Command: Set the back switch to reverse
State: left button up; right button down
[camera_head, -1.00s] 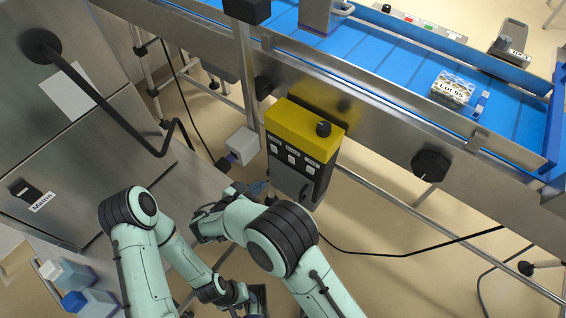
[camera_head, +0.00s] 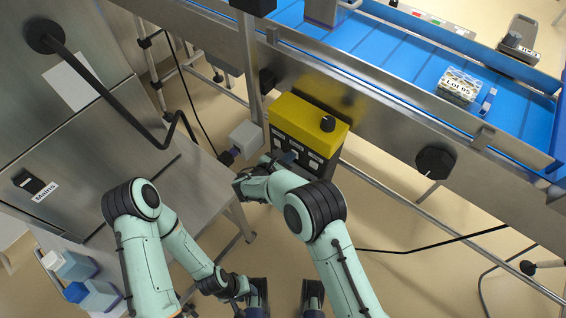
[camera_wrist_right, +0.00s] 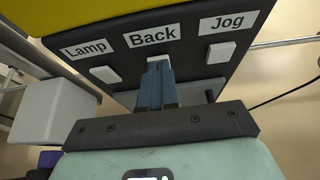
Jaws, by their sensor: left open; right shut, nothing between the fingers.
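The control box with a yellow top (camera_head: 308,120) hangs on the side of the conveyor. In the right wrist view its dark face carries the labels Lamp, Back and Jog. The back switch (camera_wrist_right: 158,59) is a small white piece under the Back label, mostly hidden behind my right fingertips. My right gripper (camera_wrist_right: 155,72) is shut and empty, with its tips at this switch; contact and the switch's setting cannot be told. In the head view my right gripper (camera_head: 283,161) is at the box's front, partly hidden. My left gripper (camera_head: 254,294) is open, low near the bottom edge.
The lamp switch (camera_wrist_right: 104,74) and jog switch (camera_wrist_right: 220,52) sit either side of the back switch. The blue conveyor (camera_head: 400,52) runs behind.

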jog(key=shift+r, duration=0.1)
jog(key=shift+w+d+g+p, duration=0.25)
jog(key=shift+g+p, duration=0.05)
jog(key=shift+r, duration=0.1)
jog(key=shift+r+p, duration=0.5)
jog(key=shift+r, duration=0.25)
